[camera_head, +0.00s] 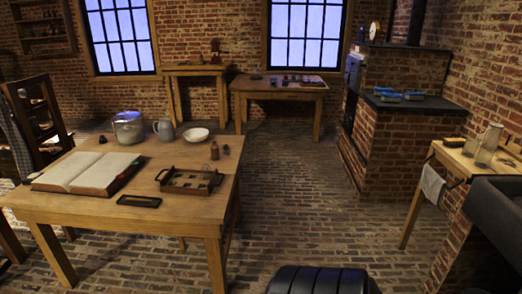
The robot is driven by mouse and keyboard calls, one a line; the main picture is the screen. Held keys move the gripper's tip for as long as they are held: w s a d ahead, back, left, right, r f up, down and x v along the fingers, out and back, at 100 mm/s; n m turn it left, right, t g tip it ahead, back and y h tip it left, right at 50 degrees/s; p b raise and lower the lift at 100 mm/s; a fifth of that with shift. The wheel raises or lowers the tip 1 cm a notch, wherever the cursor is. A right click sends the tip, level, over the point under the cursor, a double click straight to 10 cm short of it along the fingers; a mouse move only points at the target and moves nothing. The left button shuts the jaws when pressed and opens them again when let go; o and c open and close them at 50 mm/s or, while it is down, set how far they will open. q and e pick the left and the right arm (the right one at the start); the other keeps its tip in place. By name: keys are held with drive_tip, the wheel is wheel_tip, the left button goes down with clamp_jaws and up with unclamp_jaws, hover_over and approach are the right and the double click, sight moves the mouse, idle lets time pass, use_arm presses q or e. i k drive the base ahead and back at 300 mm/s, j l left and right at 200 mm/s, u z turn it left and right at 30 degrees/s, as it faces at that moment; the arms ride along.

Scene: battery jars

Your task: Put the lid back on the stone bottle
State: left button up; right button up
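A small brown bottle (214,151), which may be the stone bottle, stands upright near the far right corner of the wooden table (190,207). A small dark piece (226,149) lies just to its right; it is too small to tell whether it is the lid. Another small dark piece (102,139) lies at the table's far left, also too small to identify. Whether the bottle's mouth is open is too small to tell. Neither of my grippers is in view.
The table also holds an open book (90,173), a wooden tray (188,181), a dark flat piece (139,201), a glass jar (128,127), a grey jug (165,130) and a white bowl (195,134). Brick floor (300,200) lies clear right of it. A brick stove (395,145) stands beyond.

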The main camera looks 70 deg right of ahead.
sight(214, 148)
drive_tip(key=z, duration=1.9)
